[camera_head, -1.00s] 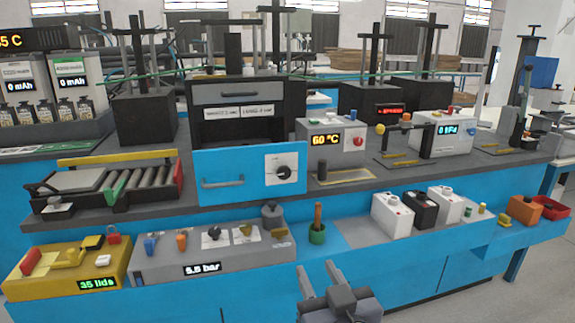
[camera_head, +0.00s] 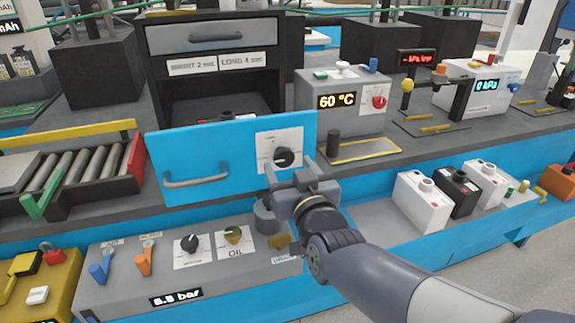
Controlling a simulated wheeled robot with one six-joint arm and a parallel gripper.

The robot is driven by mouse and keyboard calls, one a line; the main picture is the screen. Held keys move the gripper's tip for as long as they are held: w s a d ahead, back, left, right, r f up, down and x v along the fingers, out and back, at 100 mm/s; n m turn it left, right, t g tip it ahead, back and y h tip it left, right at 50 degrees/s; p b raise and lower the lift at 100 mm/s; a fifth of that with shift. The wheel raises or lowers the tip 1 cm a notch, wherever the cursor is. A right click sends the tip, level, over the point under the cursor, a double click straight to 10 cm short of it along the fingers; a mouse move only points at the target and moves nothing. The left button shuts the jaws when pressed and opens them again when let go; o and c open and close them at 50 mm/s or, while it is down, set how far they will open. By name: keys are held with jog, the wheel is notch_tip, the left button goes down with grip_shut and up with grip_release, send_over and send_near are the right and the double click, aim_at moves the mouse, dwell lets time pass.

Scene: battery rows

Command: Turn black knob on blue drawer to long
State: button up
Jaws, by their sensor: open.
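The blue drawer (camera_head: 225,140) is pulled out from a dark cabinet and has a grey bar handle (camera_head: 197,181) on its front. The black knob (camera_head: 284,157) sits on a white plate (camera_head: 267,140) at the right of the drawer front. My gripper (camera_head: 292,178) is open, just below and slightly right of the knob. It seems close to the drawer front, but I cannot tell whether it touches the knob. The plate's markings are too small to read. Labels (camera_head: 222,64) reading "SHORT 2" and "LONG 4" are above the drawer opening.
A grey box with a "60 °C" display (camera_head: 340,100) stands right of the drawer. Below is a grey panel (camera_head: 215,275) with levers and knobs. White and black canisters (camera_head: 422,200) stand on the lower shelf to the right. Rollers (camera_head: 80,170) lie left.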

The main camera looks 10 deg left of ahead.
jog(key=shift+x, duration=1)
jog(key=shift+c, duration=0.4)
jog(key=c, duration=0.9)
